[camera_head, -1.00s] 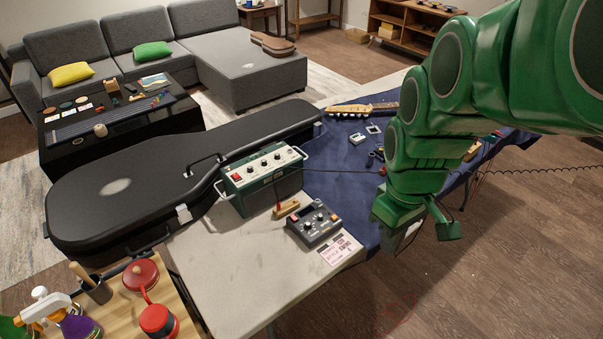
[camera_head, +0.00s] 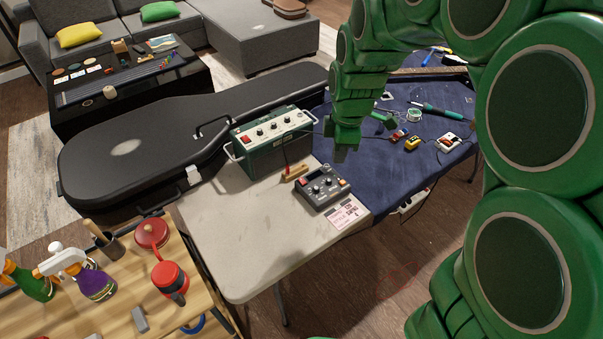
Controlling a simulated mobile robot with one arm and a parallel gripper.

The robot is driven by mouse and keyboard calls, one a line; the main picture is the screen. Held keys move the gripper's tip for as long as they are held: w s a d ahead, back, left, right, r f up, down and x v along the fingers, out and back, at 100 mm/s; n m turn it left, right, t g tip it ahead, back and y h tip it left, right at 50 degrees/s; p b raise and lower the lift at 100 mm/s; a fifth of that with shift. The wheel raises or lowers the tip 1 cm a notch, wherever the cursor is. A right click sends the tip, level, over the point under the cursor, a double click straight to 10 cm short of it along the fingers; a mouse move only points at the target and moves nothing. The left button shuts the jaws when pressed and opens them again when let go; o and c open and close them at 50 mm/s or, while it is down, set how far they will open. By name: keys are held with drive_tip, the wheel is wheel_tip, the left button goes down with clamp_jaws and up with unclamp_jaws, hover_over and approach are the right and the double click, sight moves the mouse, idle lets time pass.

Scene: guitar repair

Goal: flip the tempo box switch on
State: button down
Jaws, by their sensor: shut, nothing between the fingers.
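A small grey box with knobs and a small display (camera_head: 323,187) lies on the pale tabletop; I take it for the tempo box. A reddish patch shows at its upper left corner; its switch position is too small to read. A green box (camera_head: 272,142) with a pale panel, knobs and a red switch stands behind it to the left. My gripper (camera_head: 342,152) is shut and empty, pointing down above and behind the grey box, apart from it.
A printed card (camera_head: 345,214) lies in front of the grey box, and a small wooden block (camera_head: 295,172) beside it. A black guitar case (camera_head: 130,160) lies at left. The blue cloth (camera_head: 380,165) holds tools and small pedals. The pale tabletop (camera_head: 235,235) is clear in front.

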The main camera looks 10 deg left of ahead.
sight(300, 179)
drive_tip(key=w+a+f+n, duration=0.6)
drive_tip(key=w+a+n, duration=0.1)
drive_tip(key=w+a, duration=0.1)
drive_tip(key=shift+a+f+t, duration=0.15)
drive_tip(key=shift+a+t, duration=0.15)
drive_tip(key=shift+a, duration=0.15)
drive_tip(key=f, duration=0.4)
drive_tip(key=a+f, duration=0.1)
drive_tip(key=f, duration=0.3)
drive_tip(key=w+f, duration=0.1)
drive_tip(key=f, duration=0.3)
drive_tip(key=shift+w+a+f, duration=0.1)
drive_tip(key=shift+a+f, duration=0.05)
drive_tip(key=shift+f, duration=0.15)
drive_tip(key=shift+w+a+f, duration=0.1)
drive_tip(key=shift+f, duration=0.5)
drive_tip(key=shift+f, duration=0.1)
